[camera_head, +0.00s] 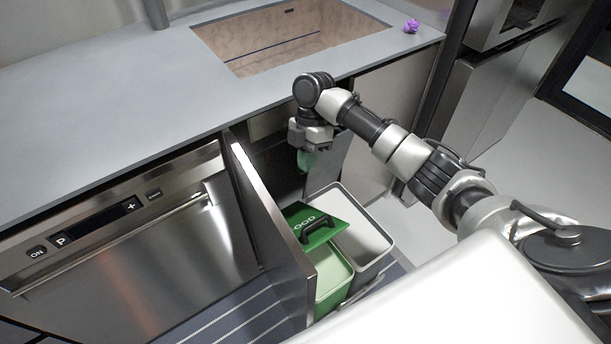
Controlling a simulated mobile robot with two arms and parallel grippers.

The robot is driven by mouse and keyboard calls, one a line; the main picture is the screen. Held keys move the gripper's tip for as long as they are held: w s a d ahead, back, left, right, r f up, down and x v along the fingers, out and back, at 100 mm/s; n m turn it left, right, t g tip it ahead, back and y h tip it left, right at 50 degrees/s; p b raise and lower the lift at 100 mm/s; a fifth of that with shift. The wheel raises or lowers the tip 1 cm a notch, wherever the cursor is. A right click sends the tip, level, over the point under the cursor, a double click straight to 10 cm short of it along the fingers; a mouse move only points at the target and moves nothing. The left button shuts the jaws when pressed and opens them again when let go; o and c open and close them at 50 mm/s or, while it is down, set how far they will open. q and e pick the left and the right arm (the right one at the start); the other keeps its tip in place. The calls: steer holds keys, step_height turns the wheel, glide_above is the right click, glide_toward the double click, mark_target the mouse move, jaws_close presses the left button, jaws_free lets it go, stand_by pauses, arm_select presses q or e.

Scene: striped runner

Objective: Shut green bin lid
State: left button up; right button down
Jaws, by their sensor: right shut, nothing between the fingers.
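A green bin (330,279) stands in the pulled-out bin unit under the counter. Its green lid (321,210), with a black handle and the letters "OOD" showing, lies tilted over its far part, and the near part of the bin is open. My right gripper (308,160) points down above and behind the lid, apart from its handle. Its fingers are small and partly hidden in shadow, and they look closed and empty. My left gripper is out of view.
A white-rimmed open bin (366,238) stands right beside the green bin. An open cabinet door (268,225) stands just left of them. The dishwasher (140,255) is further left, and the grey counter (120,95) with a sink (290,40) is above. A striped runner (235,318) lies on the floor.

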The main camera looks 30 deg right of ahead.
steer(key=x, duration=0.4)
steer(key=s+x, duration=0.1)
steer(key=x, duration=0.2)
steer(key=s+d+x, duration=0.1)
steer(key=x, duration=0.3)
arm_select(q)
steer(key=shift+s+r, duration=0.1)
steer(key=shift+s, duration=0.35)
arm_select(e)
steer(key=shift+s+f, duration=0.3)
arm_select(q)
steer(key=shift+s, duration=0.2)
arm_select(e)
steer(key=shift+s, duration=0.1)
